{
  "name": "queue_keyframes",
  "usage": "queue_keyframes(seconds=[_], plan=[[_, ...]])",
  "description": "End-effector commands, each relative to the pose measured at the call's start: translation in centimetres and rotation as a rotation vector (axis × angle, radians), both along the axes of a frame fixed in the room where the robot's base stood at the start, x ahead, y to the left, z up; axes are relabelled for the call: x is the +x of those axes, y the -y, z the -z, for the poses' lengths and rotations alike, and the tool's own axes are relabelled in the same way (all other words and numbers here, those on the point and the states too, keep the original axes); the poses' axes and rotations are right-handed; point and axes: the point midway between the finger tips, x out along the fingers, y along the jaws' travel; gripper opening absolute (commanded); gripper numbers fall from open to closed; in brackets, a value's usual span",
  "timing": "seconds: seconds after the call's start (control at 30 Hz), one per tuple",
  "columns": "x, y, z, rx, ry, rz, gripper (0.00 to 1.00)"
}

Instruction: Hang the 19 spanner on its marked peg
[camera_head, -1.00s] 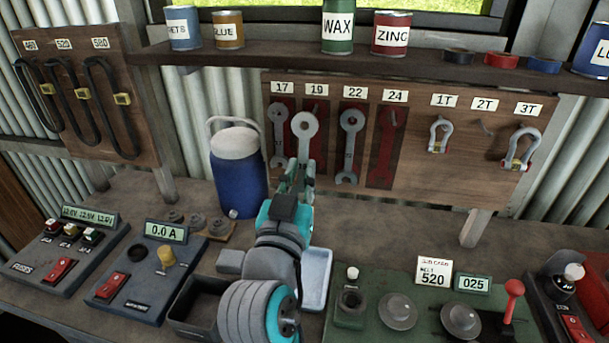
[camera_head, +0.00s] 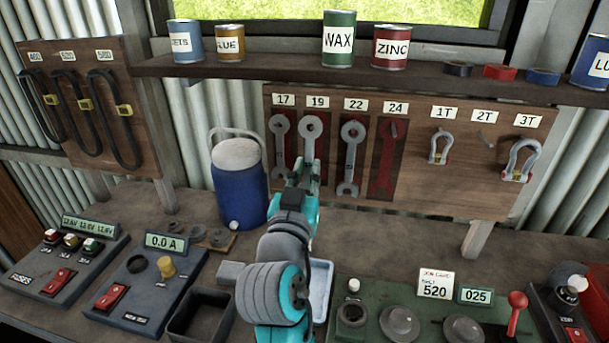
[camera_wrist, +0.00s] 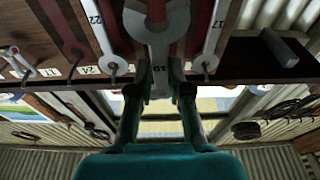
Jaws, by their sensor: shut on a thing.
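The 19 spanner (camera_head: 311,130) is grey, with a ring at its top end. It is upright in front of the board, just below the 19 label (camera_head: 317,102). It also shows in the middle of the wrist view (camera_wrist: 157,38). My gripper (camera_head: 305,175) is shut on the lower part of the spanner, its fingers covering that part in the head view. The ring lies over the place of the 19 peg; I cannot tell whether the peg passes through it. In the wrist view my gripper's fingers (camera_wrist: 160,92) are on either side of the spanner.
The 17 spanner (camera_head: 280,140) hangs close on the left and the 22 spanner (camera_head: 352,155) on the right. The 24 place (camera_head: 387,160) is empty. A shelf with cans (camera_head: 338,45) overhangs the board. A blue jug (camera_head: 239,190) stands left of my gripper.

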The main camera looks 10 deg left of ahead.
Motion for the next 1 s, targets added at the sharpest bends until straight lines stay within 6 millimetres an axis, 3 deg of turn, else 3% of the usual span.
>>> queue_keyframes(seconds=[0.6,1.0], plan=[[3.2,0.2,0.2,0.0,0.003,0.001,0.0],[4.1,0.1,1.2,0.0,0.001,0.0,0.0]])
